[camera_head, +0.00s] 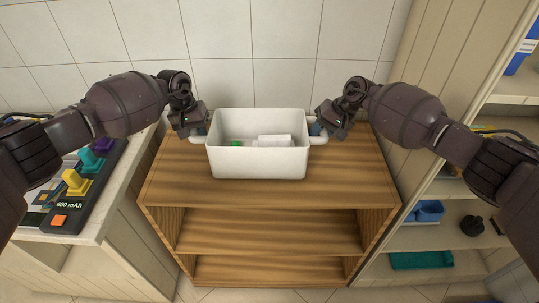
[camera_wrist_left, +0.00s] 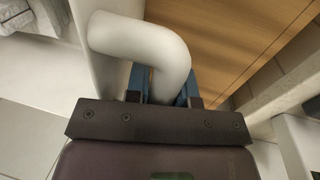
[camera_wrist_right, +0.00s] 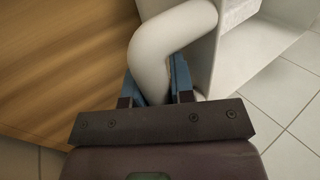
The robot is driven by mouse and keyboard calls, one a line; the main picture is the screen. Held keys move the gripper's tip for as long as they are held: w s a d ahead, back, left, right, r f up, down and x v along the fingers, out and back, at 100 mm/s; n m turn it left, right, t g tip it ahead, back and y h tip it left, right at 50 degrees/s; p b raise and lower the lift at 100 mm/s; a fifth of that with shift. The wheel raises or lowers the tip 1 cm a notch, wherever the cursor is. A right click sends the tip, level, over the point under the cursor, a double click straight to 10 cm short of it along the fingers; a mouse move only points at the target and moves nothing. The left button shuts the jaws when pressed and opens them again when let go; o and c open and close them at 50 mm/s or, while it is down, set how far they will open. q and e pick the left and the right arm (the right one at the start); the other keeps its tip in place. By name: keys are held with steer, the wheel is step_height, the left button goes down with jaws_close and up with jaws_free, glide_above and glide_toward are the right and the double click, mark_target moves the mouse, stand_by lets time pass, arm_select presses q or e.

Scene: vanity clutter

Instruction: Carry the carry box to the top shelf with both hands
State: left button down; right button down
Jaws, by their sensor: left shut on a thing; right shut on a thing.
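The white carry box (camera_head: 258,163) is level over the wooden shelf unit's top board (camera_head: 270,193); I cannot tell whether its base touches the board. A green item (camera_head: 236,143) and a white item (camera_head: 273,140) show inside it. My left gripper (camera_head: 201,130) is shut on the box's left handle, a bent white tube (camera_wrist_left: 150,45) in the left wrist view. My right gripper (camera_head: 317,129) is shut on the right handle, which fills the middle of the right wrist view (camera_wrist_right: 165,45). The finger pads are partly hidden by the handles.
A white counter (camera_head: 115,195) with a dark panel of coloured pegs (camera_head: 75,200) stands at the left. An open cabinet at the right holds a blue bin (camera_head: 428,210) and a teal tray (camera_head: 420,260). A tiled wall (camera_head: 285,75) is behind.

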arm_select(q)
steer(key=shift+f, duration=0.6)
arm_select(e)
steer(key=shift+f, duration=0.6)
arm_select(q)
steer(key=c, duration=1)
jaws_free()
arm_select(e)
steer(key=c, duration=1)
jaws_free()
arm_select(q)
steer(key=r, duration=0.2)
steer(key=a+r, duration=0.1)
steer(key=r, duration=0.4)
steer(key=shift+a+r, duration=0.2)
steer(key=shift+r, duration=0.2)
arm_select(e)
step_height(320, 180, up, 10)
steer(key=shift+f, duration=0.1)
arm_select(q)
steer(key=shift+s, duration=0.1)
arm_select(e)
steer(key=shift+s, duration=0.1)
